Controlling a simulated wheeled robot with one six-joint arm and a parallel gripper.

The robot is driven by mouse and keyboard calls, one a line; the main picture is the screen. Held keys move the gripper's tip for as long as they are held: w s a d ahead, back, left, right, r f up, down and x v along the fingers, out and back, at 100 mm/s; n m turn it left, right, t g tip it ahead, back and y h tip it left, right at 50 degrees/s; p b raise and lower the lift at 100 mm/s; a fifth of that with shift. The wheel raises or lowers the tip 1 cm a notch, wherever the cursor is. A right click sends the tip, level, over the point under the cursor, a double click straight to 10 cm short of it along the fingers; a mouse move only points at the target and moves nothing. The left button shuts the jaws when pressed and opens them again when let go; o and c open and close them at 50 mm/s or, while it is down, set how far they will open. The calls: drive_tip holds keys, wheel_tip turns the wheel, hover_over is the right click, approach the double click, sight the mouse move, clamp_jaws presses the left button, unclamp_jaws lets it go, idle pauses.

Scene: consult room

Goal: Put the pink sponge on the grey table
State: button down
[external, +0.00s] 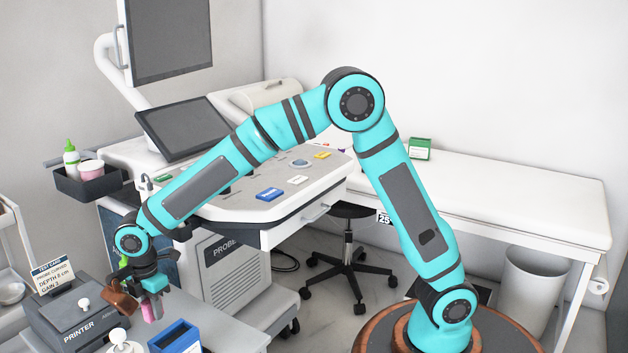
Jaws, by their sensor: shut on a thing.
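My gripper (150,292) is at the lower left, pointing down over the grey table (232,328). It is shut on the pink sponge (150,311), which shows as a small pink patch between and below the fingers. The fingers and nearby objects hide part of the sponge. I cannot tell whether its lower end touches the table or hangs just above it.
A blue box (175,338) stands just right of the gripper, and a white knobbed object (120,340) stands in front. A brown object (120,302) and a dark printer (75,318) are to the left. The table's right part is bare.

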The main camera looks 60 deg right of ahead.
drive_tip(key=shift+f, duration=2.05)
drive_tip(key=shift+f, duration=0.15)
drive_tip(key=c, duration=1.3)
unclamp_jaws()
drive_tip(key=shift+o, duration=0.2)
wheel_tip(320, 180, up, 12)
drive_tip(key=shift+r, duration=0.15)
